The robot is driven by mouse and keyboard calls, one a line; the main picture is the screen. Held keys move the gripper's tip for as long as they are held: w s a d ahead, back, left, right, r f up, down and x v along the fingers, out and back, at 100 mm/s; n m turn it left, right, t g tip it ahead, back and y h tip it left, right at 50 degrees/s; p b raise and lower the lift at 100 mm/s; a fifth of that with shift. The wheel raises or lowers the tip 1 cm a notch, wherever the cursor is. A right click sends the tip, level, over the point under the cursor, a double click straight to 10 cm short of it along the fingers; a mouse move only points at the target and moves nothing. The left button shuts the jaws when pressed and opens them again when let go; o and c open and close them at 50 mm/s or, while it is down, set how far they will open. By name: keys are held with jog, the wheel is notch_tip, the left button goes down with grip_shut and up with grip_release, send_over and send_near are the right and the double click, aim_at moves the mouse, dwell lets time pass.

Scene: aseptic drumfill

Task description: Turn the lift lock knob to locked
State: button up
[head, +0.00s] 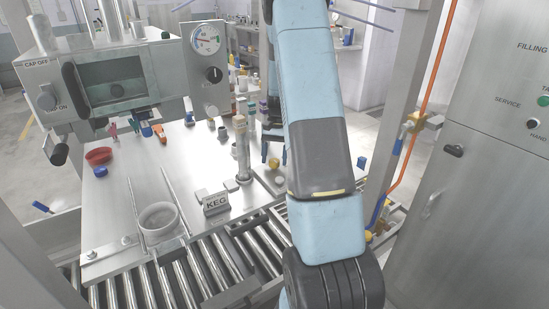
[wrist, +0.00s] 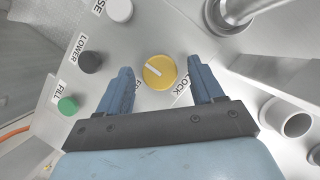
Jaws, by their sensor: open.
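The yellow lift lock knob (wrist: 160,71) shows in the wrist view on a metal panel. Its white pointer line slants toward the upper left of the picture. A LOCK label (wrist: 182,91) is at its lower right, and a partly hidden label beginning with F is at its lower left. My gripper (wrist: 160,66) is open, with one blue finger on each side of the knob. A gap shows between each finger and the knob, and its depth over the panel is hard to tell. In the head view my arm covers much of this area.
Beside the knob are a black LOWER button (wrist: 90,62), a green FILL button (wrist: 67,105) and a white button (wrist: 119,10). A metal pipe (wrist: 236,12) and an open tube end (wrist: 297,125) stand close on the right.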

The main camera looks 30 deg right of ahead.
jog(key=v, duration=1.3)
jog(key=shift+r, duration=0.3)
jog(key=shift+w+d, duration=0.1)
jog(key=shift+d, duration=0.05)
jog(key=s+a+r+n+t+h, duration=0.2)
jog(key=s+a+r+n+t, duration=0.2)
jog(key=s+a+r, duration=0.9)
jog(key=s+a+r+n+t, duration=0.1)
jog(key=s+a+n+t, duration=0.1)
jog(key=s+a, duration=0.3)
jog(key=s+a+r+n+t+h, duration=0.1)
jog(key=s+a+n+t, duration=0.1)
jog(key=s, duration=1)
jog(key=shift+s+a+t, duration=0.2)
jog(key=shift+a+t, duration=0.3)
jog(key=shift+a, duration=0.85)
